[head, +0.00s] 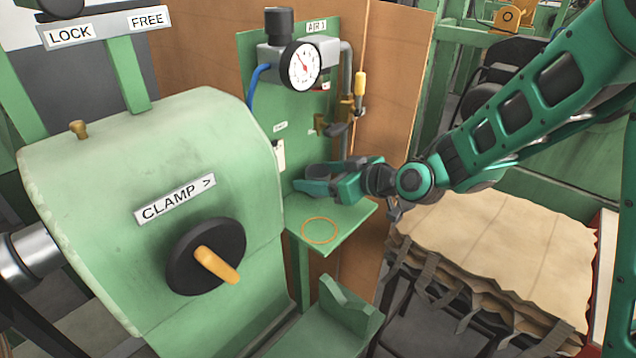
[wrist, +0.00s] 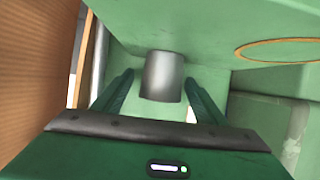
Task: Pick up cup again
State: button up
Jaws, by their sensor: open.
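The cup (wrist: 162,76) is a plain grey metal cylinder in the wrist view. It sits between the two green fingers of my gripper (head: 312,180), which are spread with a gap visible on either side of it. The gripper is open and is not holding the cup. In the head view the gripper hovers over the back of a small green shelf (head: 345,222), pointing left, and the cup is hidden there. An orange ring (head: 319,230) is marked on the shelf, in front of the gripper. The ring also shows in the wrist view (wrist: 280,46), at the upper right.
A green panel with a pressure gauge (head: 300,66), pipes and a valve handle (head: 337,129) rises just behind the gripper. A large green clamp housing (head: 150,200) stands close on the left. A cloth-covered stack (head: 500,255) lies at the right. The shelf front is clear.

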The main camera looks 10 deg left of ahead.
jog(key=shift+c, duration=0.6)
jog(key=c, duration=1.1)
